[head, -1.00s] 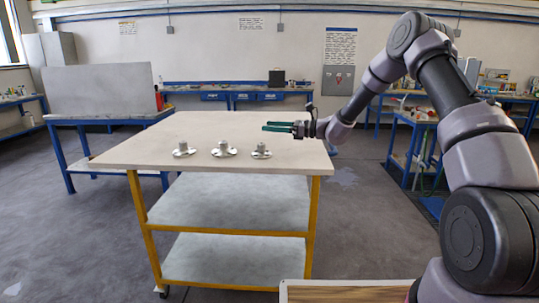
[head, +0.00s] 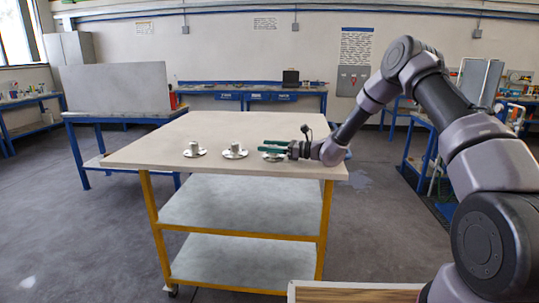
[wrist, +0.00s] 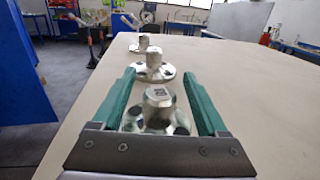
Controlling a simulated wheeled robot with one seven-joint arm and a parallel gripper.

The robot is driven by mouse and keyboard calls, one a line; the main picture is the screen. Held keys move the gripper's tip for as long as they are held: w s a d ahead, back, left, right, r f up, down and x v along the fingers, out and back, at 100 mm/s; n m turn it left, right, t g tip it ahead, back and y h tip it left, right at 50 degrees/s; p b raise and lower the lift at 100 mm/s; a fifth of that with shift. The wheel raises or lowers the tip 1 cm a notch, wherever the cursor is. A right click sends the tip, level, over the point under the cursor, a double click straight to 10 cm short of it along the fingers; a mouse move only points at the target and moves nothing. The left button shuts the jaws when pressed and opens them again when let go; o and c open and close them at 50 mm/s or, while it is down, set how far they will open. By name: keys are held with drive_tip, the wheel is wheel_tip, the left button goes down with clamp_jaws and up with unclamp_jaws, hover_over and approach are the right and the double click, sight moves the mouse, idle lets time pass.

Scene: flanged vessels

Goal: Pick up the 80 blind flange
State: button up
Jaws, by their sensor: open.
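Three pale metal flanged pieces with raised hubs stand in a row on the table. The left flange (head: 194,151) and middle flange (head: 235,152) are clear in the head view. The right flange (head: 273,157) is partly hidden by my gripper (head: 259,146). In the wrist view, the nearest flange (wrist: 158,98) has a dark mark on its hub top, too small to read surely. My gripper (wrist: 159,75) is open, its green fingers showing on either side of that hub, with no visible grip. The other flanges (wrist: 152,66) (wrist: 145,46) lie beyond the fingertips.
The pale tabletop (head: 160,140) is otherwise bare, with open room behind the row. A grey panel (head: 115,90) stands on a blue-framed table at the left. Blue workbenches (head: 250,95) line the back wall.

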drive_tip(key=shift+w+a, duration=0.15)
drive_tip(key=shift+a, duration=0.5)
clamp_jaws()
drive_tip(key=shift+r, duration=0.1)
idle(0.8)
